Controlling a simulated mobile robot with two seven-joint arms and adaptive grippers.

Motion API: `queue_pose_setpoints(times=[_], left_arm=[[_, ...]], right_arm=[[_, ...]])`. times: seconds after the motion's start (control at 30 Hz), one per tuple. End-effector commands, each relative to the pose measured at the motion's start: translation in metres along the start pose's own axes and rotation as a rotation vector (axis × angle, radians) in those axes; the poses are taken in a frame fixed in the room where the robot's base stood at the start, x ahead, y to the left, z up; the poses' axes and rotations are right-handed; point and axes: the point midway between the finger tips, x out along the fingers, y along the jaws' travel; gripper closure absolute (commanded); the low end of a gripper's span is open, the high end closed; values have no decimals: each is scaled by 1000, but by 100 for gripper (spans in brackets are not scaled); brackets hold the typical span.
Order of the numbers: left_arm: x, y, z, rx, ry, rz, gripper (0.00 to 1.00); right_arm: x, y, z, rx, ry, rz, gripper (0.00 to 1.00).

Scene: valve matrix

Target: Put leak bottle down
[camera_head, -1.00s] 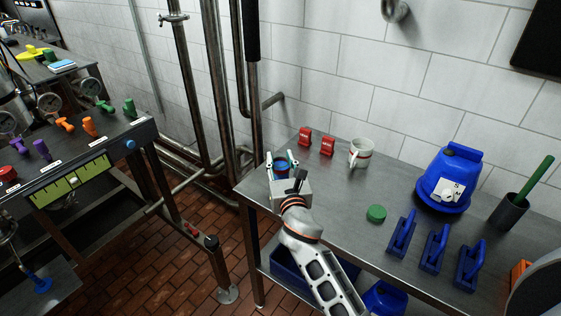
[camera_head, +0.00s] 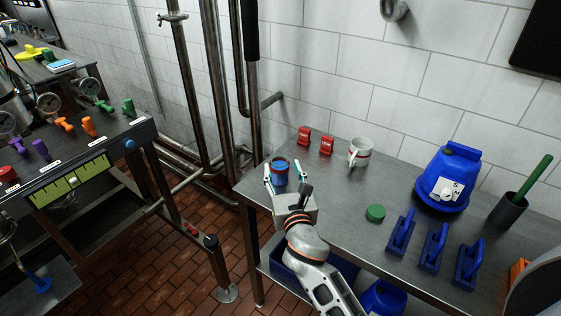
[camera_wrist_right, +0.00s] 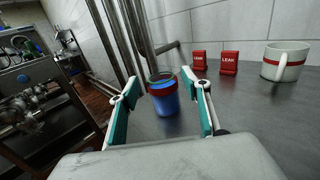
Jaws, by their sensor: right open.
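The leak bottle seems to be the small blue container with a red-brown band (camera_head: 280,172), upright on the left end of the steel table (camera_head: 335,207). In the right wrist view the blue container (camera_wrist_right: 163,95) stands on the table just beyond and between my fingers. My right gripper (camera_head: 284,173) is open, with teal-lined fingers apart on either side; in the wrist view the gripper (camera_wrist_right: 160,100) shows clear gaps beside the container. My left gripper is not in view.
Two red LEAK signs (camera_head: 304,136) (camera_head: 327,145) and a white mug (camera_head: 360,151) stand behind. A green lid (camera_head: 375,212), blue clamp-like items (camera_head: 434,247), a blue jug (camera_head: 446,179) and a dark cup (camera_head: 508,209) are to the right. The valve panel (camera_head: 75,180) is left.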

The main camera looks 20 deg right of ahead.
Motion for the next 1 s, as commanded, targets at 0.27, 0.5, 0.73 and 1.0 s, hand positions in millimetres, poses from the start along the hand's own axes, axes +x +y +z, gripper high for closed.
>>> queue_pose_setpoints(times=[0.27,0.5,0.73,1.0], left_arm=[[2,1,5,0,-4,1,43],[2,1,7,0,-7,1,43],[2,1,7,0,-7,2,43],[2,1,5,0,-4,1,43]], right_arm=[[-52,0,-2,0,2,0,52],[-68,0,0,0,-1,0,52],[-69,0,0,0,-1,0,52],[-68,0,0,0,-1,0,52]])
